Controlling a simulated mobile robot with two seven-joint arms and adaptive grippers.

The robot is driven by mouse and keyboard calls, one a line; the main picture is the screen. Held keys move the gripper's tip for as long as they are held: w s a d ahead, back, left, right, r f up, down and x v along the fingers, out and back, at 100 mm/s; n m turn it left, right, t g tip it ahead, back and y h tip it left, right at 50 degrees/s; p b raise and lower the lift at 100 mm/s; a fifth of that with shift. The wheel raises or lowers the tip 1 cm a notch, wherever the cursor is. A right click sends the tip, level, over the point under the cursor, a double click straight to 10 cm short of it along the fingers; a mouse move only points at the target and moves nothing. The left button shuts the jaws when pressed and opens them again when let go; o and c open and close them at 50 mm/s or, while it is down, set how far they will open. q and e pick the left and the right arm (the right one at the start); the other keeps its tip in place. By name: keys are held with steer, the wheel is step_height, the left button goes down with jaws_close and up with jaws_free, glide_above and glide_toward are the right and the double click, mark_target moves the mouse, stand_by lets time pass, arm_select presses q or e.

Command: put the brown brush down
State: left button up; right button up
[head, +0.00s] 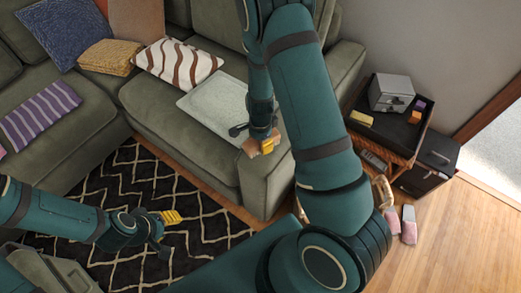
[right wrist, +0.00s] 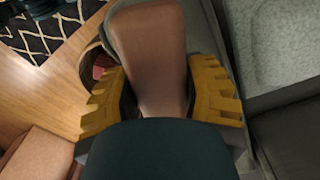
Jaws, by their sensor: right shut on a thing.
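The brown brush (right wrist: 150,50) is between the yellow fingers of my right gripper (right wrist: 160,98) in the right wrist view. My right gripper (head: 258,143) is shut on it, near the front of the green sofa's right seat in the head view, where a small part of the brush (head: 249,147) shows. The dark wrist body hides the brush's lower end in the wrist view. My left gripper (head: 170,220) is over the patterned rug, with no object visible in it; its finger opening is unclear.
A pale grey tray (head: 208,92) lies on the sofa seat (head: 165,105), close to the right gripper. The black-and-white rug (head: 140,180) covers the floor in front. A side table (head: 395,132) with a grey box (head: 390,93) stands right. Pink-and-grey slippers (head: 408,226) are on the wood floor.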

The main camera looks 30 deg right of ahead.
step_height(320, 180, down, 4)
steer(key=shift+f+b, duration=0.1)
steer(key=shift+b, duration=0.5)
steer(key=o, duration=1.2)
